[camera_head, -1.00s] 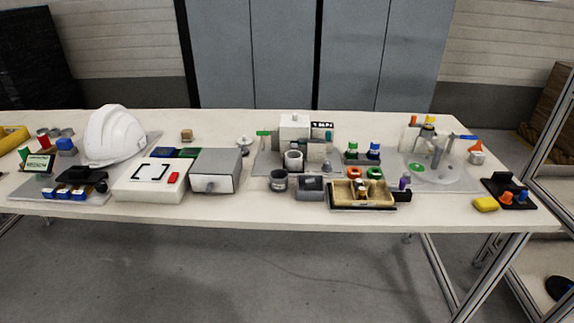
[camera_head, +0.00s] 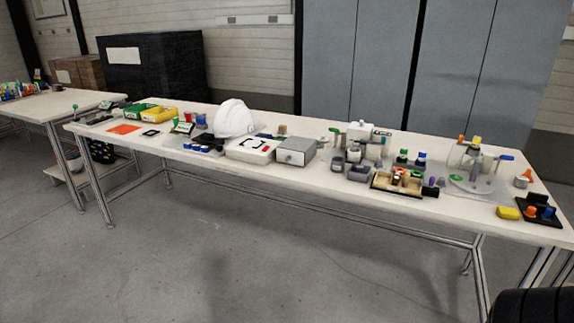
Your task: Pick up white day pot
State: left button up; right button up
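A small whitish cup-like pot (camera_head: 354,153), which looks like the white day pot, stands right of the middle of the long table (camera_head: 240,180). A darker grey pot (camera_head: 338,164) stands just in front of it to the left. The white pot is small in the picture and its details are hard to tell. Neither of my grippers is in the head view.
A white helmet (camera_head: 234,118), a white box (camera_head: 250,149) and a grey box (camera_head: 296,151) stand left of the pots. A tan tray (camera_head: 398,184) is at the front right. Another table (camera_head: 50,105) stands far left. The floor (camera_head: 240,260) in front is clear.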

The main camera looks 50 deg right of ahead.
aim_at(353, 154)
jog(key=u, duration=0.3)
jog(key=i, duration=0.95)
jog(key=z, duration=0.65)
jog(key=i, duration=1.5)
jog(key=z, duration=1.15)
